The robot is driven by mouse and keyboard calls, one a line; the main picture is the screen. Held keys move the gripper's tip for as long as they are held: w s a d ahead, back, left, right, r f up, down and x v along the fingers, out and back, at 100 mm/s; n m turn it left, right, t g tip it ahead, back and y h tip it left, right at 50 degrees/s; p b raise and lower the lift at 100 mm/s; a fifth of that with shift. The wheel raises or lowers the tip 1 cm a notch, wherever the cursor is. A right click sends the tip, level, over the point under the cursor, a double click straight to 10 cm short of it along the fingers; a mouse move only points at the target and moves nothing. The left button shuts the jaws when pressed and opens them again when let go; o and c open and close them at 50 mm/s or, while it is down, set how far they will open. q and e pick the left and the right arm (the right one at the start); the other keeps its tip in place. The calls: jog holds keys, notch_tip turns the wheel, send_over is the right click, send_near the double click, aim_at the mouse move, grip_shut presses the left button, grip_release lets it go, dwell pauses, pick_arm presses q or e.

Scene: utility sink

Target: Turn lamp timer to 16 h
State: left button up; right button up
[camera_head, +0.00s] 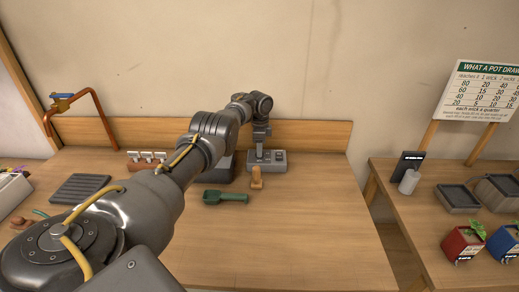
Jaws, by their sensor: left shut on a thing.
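A small grey box with dials on its top (280,165), which looks like the lamp timer, sits at the back of the wooden worktop. My left arm reaches across from the lower left. My left gripper (261,148) points down onto the left part of this box and is shut on what looks like a dial there. The fingers hide that dial, and its markings are too small to read. My right gripper is out of view.
A green scoop (225,197) and a small wooden piece (257,178) lie in front of the box. A black ribbed mat (88,188) and a copper pipe with a blue-handled tap (104,117) are at left. A side table (410,215) holds pots and trays. The front right worktop is clear.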

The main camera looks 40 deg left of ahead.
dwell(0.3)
pick_arm(q)
jog(key=o, duration=1)
notch_tip(320, 180, up, 11)
jog(key=shift+b, duration=0.35)
jog(key=shift+f, duration=0.1)
